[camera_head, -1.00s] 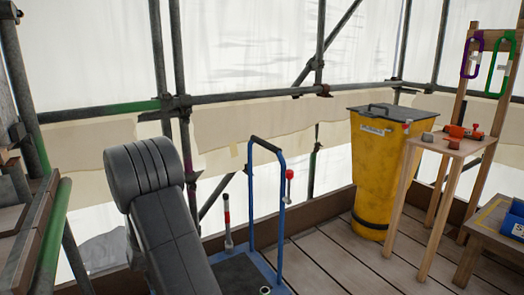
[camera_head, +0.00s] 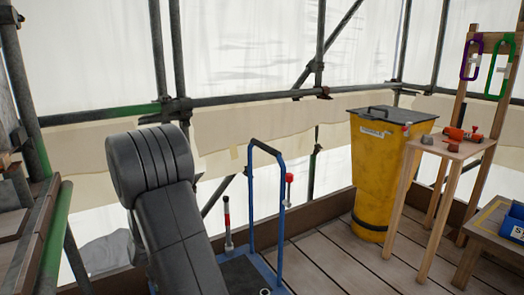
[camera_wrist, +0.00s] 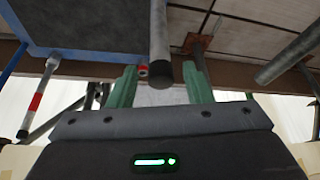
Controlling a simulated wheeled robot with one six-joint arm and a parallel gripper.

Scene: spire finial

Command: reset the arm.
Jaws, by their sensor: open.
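My arm (camera_head: 165,215) shows as a thick black link at the left of the head view, bent over at its top. My gripper is hidden in the head view. In the wrist view my gripper (camera_wrist: 160,84) has two green fingers standing apart. A dark round bar end (camera_wrist: 160,72) shows between them in the picture; I cannot tell its distance, and the fingers do not press on it.
A blue trolley frame (camera_head: 281,200) with a red ball knob stands right of my arm. A yellow lidded bin (camera_head: 380,175) and a small wooden stand (camera_head: 452,150) with red tools are further right. Scaffold poles (camera_head: 178,70) rise behind. Planked floor (camera_head: 335,255) is open in between.

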